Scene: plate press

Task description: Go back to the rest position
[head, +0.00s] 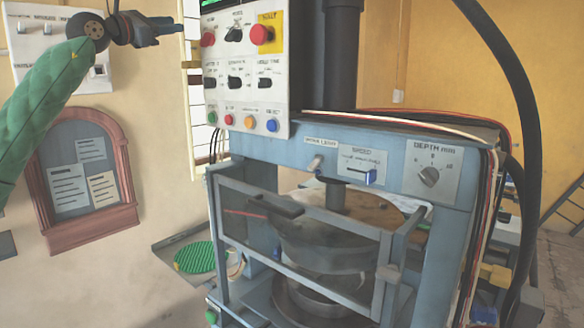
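My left gripper (168,25) is at the top left of the head view, at the end of my green-sleeved arm. Its dark fingers point right, toward the control panel (245,75) of the press, with a gap of wall between them and the panel. I see nothing held in it. The fingers are small and seen edge-on, so I cannot tell whether they are open or shut. My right gripper is not in view. The blue-grey plate press (385,165) stands in the middle, its barred front guard (300,235) across the opening.
A white switch box (55,45) is on the wall behind my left arm. A wooden-framed notice board (85,185) hangs below. A tray with a green round plate (200,257) juts out left of the press. Thick black hoses (522,100) run down the right side.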

